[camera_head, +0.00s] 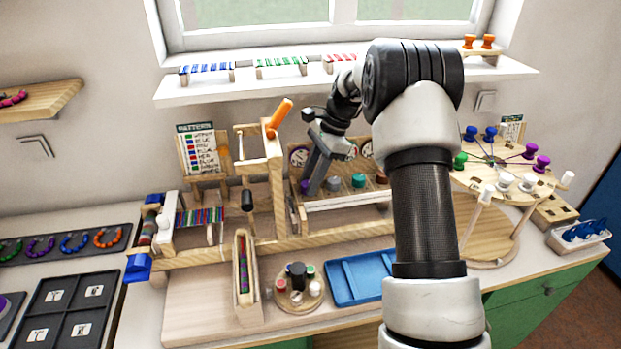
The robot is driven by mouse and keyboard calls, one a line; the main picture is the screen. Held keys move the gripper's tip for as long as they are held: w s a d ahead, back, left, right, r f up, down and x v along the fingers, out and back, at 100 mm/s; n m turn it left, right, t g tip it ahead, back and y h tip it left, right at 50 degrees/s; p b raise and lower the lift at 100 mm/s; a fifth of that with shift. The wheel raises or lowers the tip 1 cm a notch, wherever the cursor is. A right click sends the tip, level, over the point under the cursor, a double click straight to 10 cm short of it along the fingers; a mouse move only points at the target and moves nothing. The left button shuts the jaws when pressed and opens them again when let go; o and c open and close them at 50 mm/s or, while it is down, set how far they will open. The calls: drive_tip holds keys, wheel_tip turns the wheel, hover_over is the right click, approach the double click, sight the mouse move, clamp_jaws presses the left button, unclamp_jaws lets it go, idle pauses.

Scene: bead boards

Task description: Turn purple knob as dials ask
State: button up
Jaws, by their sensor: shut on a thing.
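The purple knob (304,187) is the leftmost in a row on a wooden dial panel (294,198) at the back of the bench. My gripper (310,188) reaches down in front of the panel and is shut on the purple knob, mostly hiding it. A round white dial (299,155) shows above the knob. Another dial (366,148) shows farther right, partly behind my arm. The dial readings are too small to tell.
A grey knob (333,184) and a teal knob (358,180) stand close to the right of my gripper. A wooden frame with an orange handle (280,117) rises close on the left. A blue tray (343,287) lies in front. A round peg stand (515,190) is on the right.

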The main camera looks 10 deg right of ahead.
drive_tip(key=o, duration=1)
drive_tip(key=shift+o, duration=0.2)
drive_tip(key=p+v, duration=0.2)
drive_tip(key=v, duration=1.5)
drive_tip(key=shift+r, duration=0.25)
drive_tip(key=s+a+r+n+t+h+p, duration=0.1)
drive_tip(key=s+a+r+n, duration=0.2)
drive_tip(key=s+r, duration=0.35)
drive_tip(key=s+a+r+n+t+h, duration=0.25)
drive_tip(key=s+r+n, duration=0.2)
drive_tip(key=s, duration=0.35)
drive_tip(key=s+a+f+n+t, duration=0.1)
drive_tip(key=s+n, duration=0.3)
drive_tip(key=s, duration=0.5)
drive_tip(key=s+f+n+t+h+p, duration=0.1)
drive_tip(key=s+f+n+t, duration=0.1)
drive_tip(key=s, duration=0.8)
drive_tip(key=shift+s+a+f+n, duration=0.4)
drive_tip(key=shift+f+n, duration=0.5)
drive_tip(key=shift+n, duration=0.35)
